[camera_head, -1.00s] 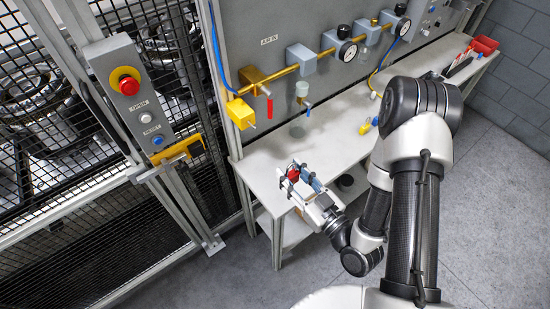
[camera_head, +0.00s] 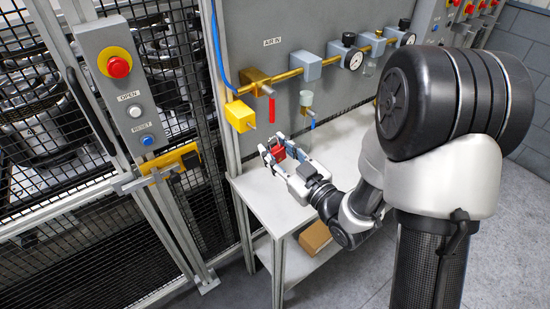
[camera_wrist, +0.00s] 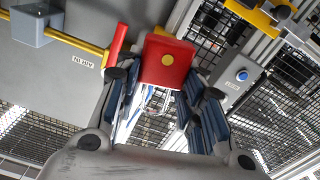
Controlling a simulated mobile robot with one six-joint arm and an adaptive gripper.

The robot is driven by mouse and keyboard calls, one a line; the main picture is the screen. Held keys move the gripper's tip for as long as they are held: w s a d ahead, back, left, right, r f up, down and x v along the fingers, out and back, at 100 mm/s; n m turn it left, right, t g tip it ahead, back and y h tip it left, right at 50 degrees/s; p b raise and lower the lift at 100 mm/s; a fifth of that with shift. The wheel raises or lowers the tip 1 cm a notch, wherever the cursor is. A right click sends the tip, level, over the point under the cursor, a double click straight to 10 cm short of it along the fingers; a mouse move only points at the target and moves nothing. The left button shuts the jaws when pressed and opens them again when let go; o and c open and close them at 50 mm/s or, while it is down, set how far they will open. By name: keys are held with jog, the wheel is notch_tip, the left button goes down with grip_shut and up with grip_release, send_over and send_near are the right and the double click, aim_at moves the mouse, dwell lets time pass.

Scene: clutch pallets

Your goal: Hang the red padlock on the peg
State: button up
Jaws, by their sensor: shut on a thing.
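My gripper (camera_head: 283,151) is shut on the red padlock (camera_head: 279,154) and holds it in the air near the left end of the bench, in front of the grey panel. In the wrist view, the padlock (camera_wrist: 167,62) sits between the blue-padded fingers, its red body with a brass-coloured disc facing the camera. A yellow block (camera_head: 239,115) on the panel's left edge has a short metal pin (camera_head: 251,126) sticking out, which may be the peg. The padlock is apart from it, below and to the right. I cannot pick out the peg in the wrist view.
A brass pipe (camera_head: 310,69) with a red-handled valve (camera_head: 272,108) and gauges runs along the panel. A mesh fence carries a button box (camera_head: 125,90) and a yellow latch (camera_head: 172,165) at left. The bench top (camera_head: 262,190) is clear near its left end. A cardboard box (camera_head: 314,237) sits below.

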jog(key=f+x, duration=0.1)
jog(key=x, duration=0.8)
jog(key=shift+f, duration=0.35)
dwell(0.4)
dwell(0.8)
jog(key=o, duration=1.3)
jog(key=shift+w+a+f, duration=0.1)
jog(key=shift+w+f, duration=0.05)
jog(key=shift+w, duration=0.05)
